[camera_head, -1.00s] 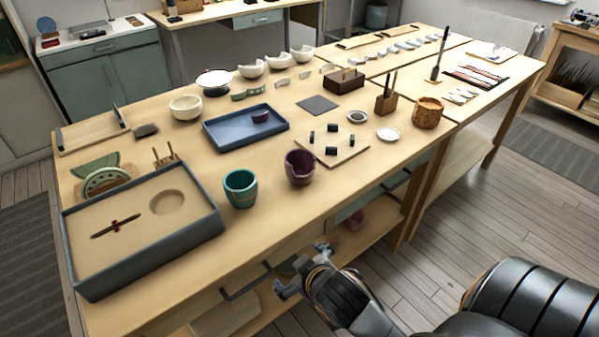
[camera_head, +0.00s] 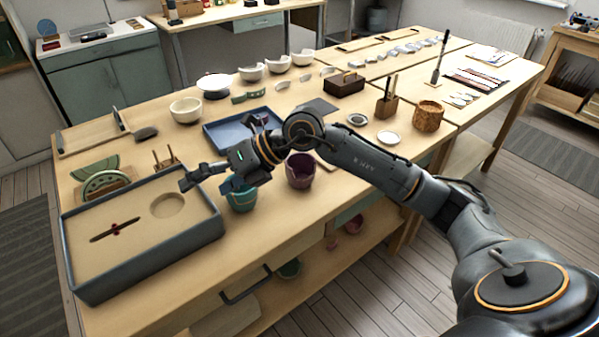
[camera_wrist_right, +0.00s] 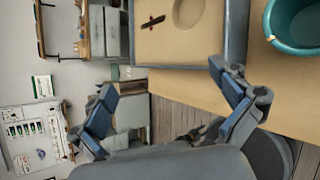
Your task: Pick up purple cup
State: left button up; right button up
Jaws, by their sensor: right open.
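The purple cup (camera_head: 300,172) stands on the table in the head view, partly hidden behind my right arm. Its rim looks uneven. My right gripper (camera_head: 203,183) is open and empty, above the table to the left of the cup, by the sand tray's right corner. In the right wrist view the open fingers (camera_wrist_right: 165,105) show with nothing between them. The purple cup is not seen in that view. My left gripper is not in view.
A teal cup (camera_head: 243,200) stands under my right gripper, partly hidden, and also shows in the wrist view (camera_wrist_right: 291,45). The sand tray (camera_head: 147,262) is on the left. A blue tray (camera_head: 213,136) lies behind my arm. The table front edge is clear.

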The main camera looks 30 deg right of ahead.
jog(key=w+d+f+m+h, duration=0.1)
jog(key=w+d+h, duration=0.2)
jog(key=d+h, duration=0.75)
jog(key=m, duration=0.2)
send_over(297, 173)
jog(key=s+a, duration=0.1)
jog(key=s, duration=0.3)
jog(key=shift+g+h, duration=0.25)
jog(key=shift+g, duration=0.05)
jog(key=f, duration=0.5)
jog(key=shift+w+f, duration=0.2)
jog(key=shift+w, duration=0.05)
jog(key=shift+s+d+p+x, duration=0.1)
jog(key=shift+p+x, duration=0.25)
jog(key=shift+x, duration=1.1)
jog(key=shift+s+d+p+x, duration=0.15)
jog(key=shift+p+x, duration=0.2)
jog(key=shift+x, duration=1.15)
jog(key=c, duration=1.1)
